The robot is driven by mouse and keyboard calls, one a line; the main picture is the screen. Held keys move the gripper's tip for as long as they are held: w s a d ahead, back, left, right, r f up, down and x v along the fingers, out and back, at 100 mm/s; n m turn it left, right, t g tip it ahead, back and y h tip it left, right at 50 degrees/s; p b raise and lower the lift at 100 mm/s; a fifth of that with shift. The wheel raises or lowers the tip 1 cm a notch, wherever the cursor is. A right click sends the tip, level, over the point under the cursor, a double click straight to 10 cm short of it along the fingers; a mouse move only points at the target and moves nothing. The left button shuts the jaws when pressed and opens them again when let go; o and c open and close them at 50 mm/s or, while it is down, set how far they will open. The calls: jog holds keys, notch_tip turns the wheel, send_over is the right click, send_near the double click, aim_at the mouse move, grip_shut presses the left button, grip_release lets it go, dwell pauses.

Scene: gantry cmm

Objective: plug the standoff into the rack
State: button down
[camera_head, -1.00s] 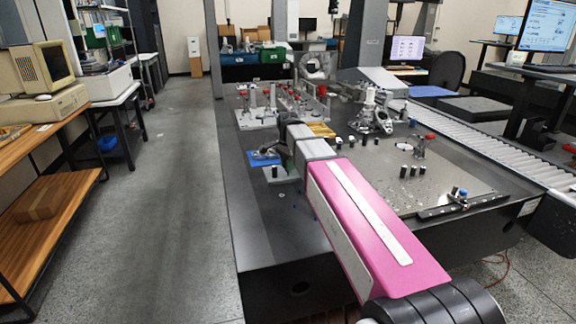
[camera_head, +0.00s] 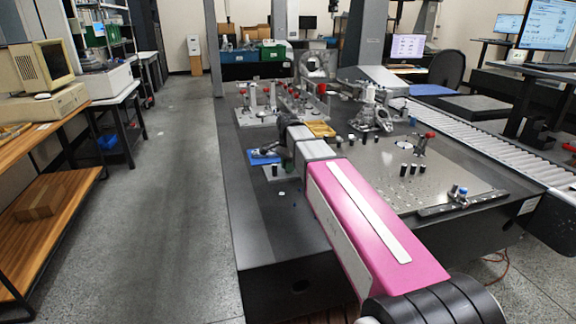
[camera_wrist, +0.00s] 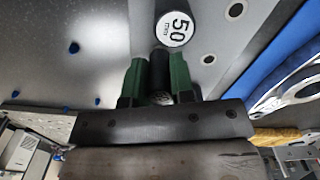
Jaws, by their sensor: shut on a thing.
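My gripper (camera_wrist: 158,80) has green-padded fingers shut on a dark cylinder, the standoff (camera_wrist: 160,66). Its far end is hidden. A grey strip with round holes, apparently the rack (camera_wrist: 215,38), lies beyond the fingertips in the wrist view. A black cylinder with a white "50 mm" end (camera_wrist: 175,28) shows just past the held standoff. In the head view the grey rack (camera_head: 283,179) is at the table's left side, with a black standoff (camera_head: 274,171) on it. My gripper (camera_head: 284,152) is just above and beside it, mostly hidden by my arm. I cannot tell whether the held standoff touches the rack.
A blue tray (camera_head: 262,156) lies left of my gripper; blue also fills the right of the wrist view (camera_wrist: 252,55). Metal fixtures (camera_head: 371,112) and a yellow block (camera_head: 320,129) stand behind. Several black standoffs (camera_head: 403,170) stand on the metal plate (camera_head: 380,190) at right.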

jog(key=shift+f, duration=0.25)
jog(key=c, duration=0.9)
grip_release()
notch_tip(320, 180, up, 10)
jog(key=shift+r, duration=0.4)
